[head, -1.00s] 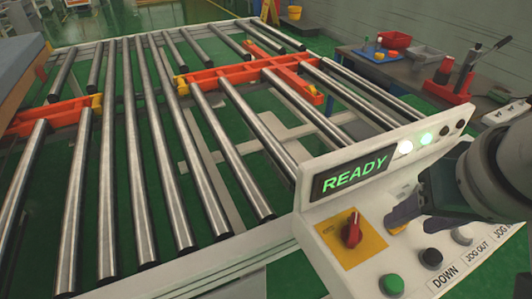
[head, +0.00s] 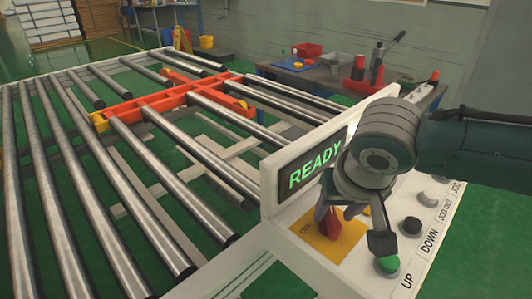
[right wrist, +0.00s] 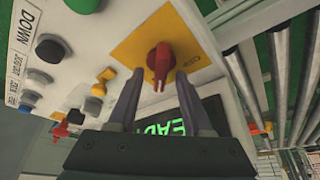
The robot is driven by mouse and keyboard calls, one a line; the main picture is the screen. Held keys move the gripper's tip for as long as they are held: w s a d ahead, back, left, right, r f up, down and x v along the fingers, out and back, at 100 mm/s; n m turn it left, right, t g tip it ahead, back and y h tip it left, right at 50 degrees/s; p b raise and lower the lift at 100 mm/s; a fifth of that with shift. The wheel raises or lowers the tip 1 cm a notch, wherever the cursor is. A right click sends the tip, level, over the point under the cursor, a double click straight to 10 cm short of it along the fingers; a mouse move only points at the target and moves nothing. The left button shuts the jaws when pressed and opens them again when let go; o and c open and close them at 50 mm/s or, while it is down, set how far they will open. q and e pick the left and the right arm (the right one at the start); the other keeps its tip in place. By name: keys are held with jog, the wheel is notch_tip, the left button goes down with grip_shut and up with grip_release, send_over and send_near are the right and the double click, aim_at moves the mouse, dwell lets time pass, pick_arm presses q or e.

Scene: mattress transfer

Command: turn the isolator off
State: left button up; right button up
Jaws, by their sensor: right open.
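The isolator is a red rotary knob (head: 328,222) on a yellow plate (head: 348,243) on the sloping white control panel. In the right wrist view the red knob (right wrist: 160,64) shows at the upper middle on its yellow plate (right wrist: 130,47). My right gripper (head: 356,228) is over the plate, partly hiding it and the knob in the head view. In the right wrist view the gripper (right wrist: 160,82) is open, with a finger either side of the knob's handle. I cannot tell whether they touch it. My left gripper is not in view.
A green READY display (head: 314,170) is lit beside the isolator. A green button (head: 388,264) and black button (head: 411,226) sit close to the gripper. A roller conveyor (head: 130,170) with orange parts fills the left. A workbench (head: 320,82) stands behind.

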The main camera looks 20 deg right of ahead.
jog(key=shift+f, duration=0.15)
jog(key=shift+c, duration=0.2)
grip_shut()
dwell(0.4)
